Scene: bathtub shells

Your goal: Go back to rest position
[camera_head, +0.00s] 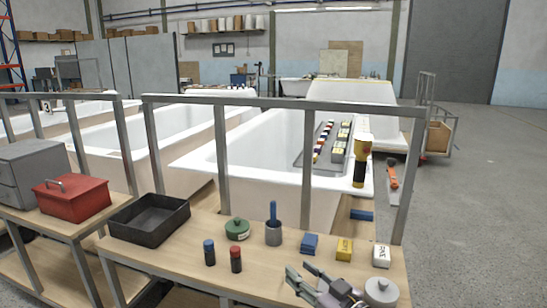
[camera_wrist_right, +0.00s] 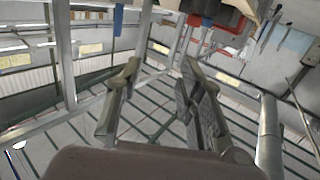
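My right gripper (camera_head: 299,268) is at the lower right of the head view, over the front of the wooden workbench (camera_head: 190,250). Its two grey fingers are apart with nothing between them. The right wrist view also shows the fingers (camera_wrist_right: 160,68) spread and empty. A slatted surface and metal frame bars lie beyond them there. My left gripper is in neither view.
A rail (camera_head: 270,102) separates the bench from white bathtubs (camera_head: 205,165).

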